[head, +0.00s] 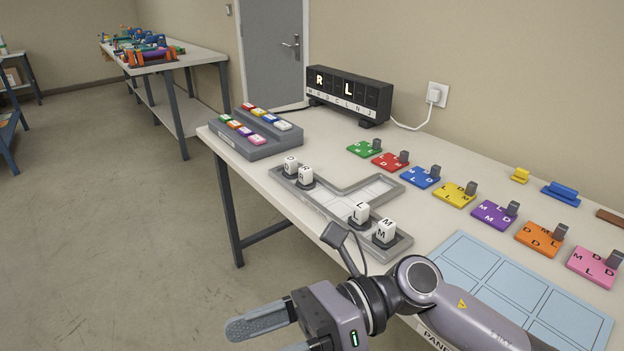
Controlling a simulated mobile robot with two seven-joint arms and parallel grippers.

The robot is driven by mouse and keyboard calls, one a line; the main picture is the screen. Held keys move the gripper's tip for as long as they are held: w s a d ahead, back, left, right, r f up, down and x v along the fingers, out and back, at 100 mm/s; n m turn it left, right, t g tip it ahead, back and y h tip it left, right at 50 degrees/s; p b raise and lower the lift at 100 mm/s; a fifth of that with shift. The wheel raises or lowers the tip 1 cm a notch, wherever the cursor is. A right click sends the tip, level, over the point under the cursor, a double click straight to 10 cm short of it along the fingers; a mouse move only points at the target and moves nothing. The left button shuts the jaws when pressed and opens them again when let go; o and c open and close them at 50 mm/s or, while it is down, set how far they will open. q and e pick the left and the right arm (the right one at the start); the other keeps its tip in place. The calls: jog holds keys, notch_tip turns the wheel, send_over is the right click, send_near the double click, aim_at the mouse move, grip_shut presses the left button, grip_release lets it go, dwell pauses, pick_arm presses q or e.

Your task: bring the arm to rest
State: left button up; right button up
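My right arm comes in from the lower right, in front of the table's near edge. Its gripper (252,342) points left over the floor at the bottom of the view, clear of the table. One grey finger shows in full; the other is mostly cut off by the bottom edge. A gap with floor shows between them, and I see nothing held. My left gripper is out of view.
The table (325,146) carries a grey angled track (340,209) with several lettered cubes, a button box (262,146), a letter display (348,96), several coloured tiles (454,195) and a light-blue panel (486,256). Open floor (120,240) lies to the left.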

jog(key=w+d+r+m+t+y+p, duration=0.1)
jog(key=w+d+r+m+t+y, duration=0.2)
jog(key=m+t, duration=0.5)
jog(key=w+d+m+t+y, duration=0.1)
jog(key=w+m+t+y, duration=0.3)
jog(key=m, duration=0.6)
jog(key=w+d+f+m+t+h+p, duration=0.1)
jog(key=w+d+f+m+t+h, duration=0.1)
jog(key=d+f+m+t+h, duration=0.45)
jog(key=w+d+f+m+t+h+p, duration=0.1)
jog(key=w+m+t+h, duration=0.3)
jog(key=m, duration=0.6)
jog(key=s+d+f+m+g+h, duration=0.1)
jog(key=s+d+f+m+h, duration=0.2)
jog(key=f, duration=0.4)
jog(key=s+d+f+m+g+h+p, duration=0.1)
jog(key=s+d+f+m+g+h, duration=0.1)
jog(key=s+d+f+m+h, duration=0.2)
jog(key=s+d+f+m+g+h, duration=0.2)
jog(key=s+d+f+m, duration=0.5)
jog(key=f, duration=0.4)
jog(key=shift+s+d+f+m+h, duration=0.25)
jog(key=shift+f+m+h, duration=0.15)
jog(key=shift+m+h, duration=0.45)
jog(key=shift+g, duration=0.25)
